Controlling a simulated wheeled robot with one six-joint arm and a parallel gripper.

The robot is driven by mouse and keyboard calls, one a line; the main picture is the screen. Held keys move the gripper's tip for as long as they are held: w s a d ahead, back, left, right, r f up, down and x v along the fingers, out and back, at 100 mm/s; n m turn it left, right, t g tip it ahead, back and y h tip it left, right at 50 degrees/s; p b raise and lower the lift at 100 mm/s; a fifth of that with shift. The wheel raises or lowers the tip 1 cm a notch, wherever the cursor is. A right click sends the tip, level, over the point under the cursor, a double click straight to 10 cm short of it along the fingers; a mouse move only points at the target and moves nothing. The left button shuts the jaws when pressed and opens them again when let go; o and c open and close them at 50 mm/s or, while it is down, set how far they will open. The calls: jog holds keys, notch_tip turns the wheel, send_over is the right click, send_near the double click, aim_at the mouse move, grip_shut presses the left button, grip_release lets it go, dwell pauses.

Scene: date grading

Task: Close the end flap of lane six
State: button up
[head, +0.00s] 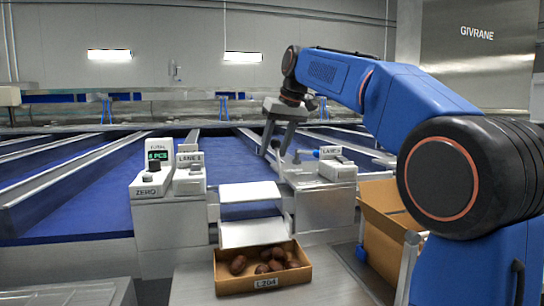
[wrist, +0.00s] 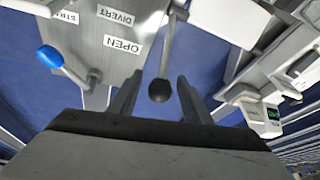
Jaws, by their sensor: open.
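My gripper (head: 274,153) is open above the lane-end housing right of the middle in the head view. In the wrist view its two dark fingers (wrist: 155,92) stand apart on either side of a black ball knob (wrist: 160,91) on a grey lever. The knob is between the fingertips in the picture; I cannot tell whether they touch it. Beside the lever, a grey plate has an OPEN label (wrist: 123,44) and a DIVERT label (wrist: 116,15). I cannot clearly read the lane number nearest my gripper, nor pick out the end flap for certain.
A second lever has a blue knob (wrist: 49,56). Pale chute plates (head: 250,192) lead down to an open cardboard tray (head: 263,285) holding several dates. A counter unit (head: 154,168) stands left. A larger carton (head: 382,235) stands at right. Blue lanes (head: 100,205) stretch behind.

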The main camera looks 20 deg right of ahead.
jog(key=x, duration=0.3)
jog(key=shift+r, duration=0.1)
grip_shut()
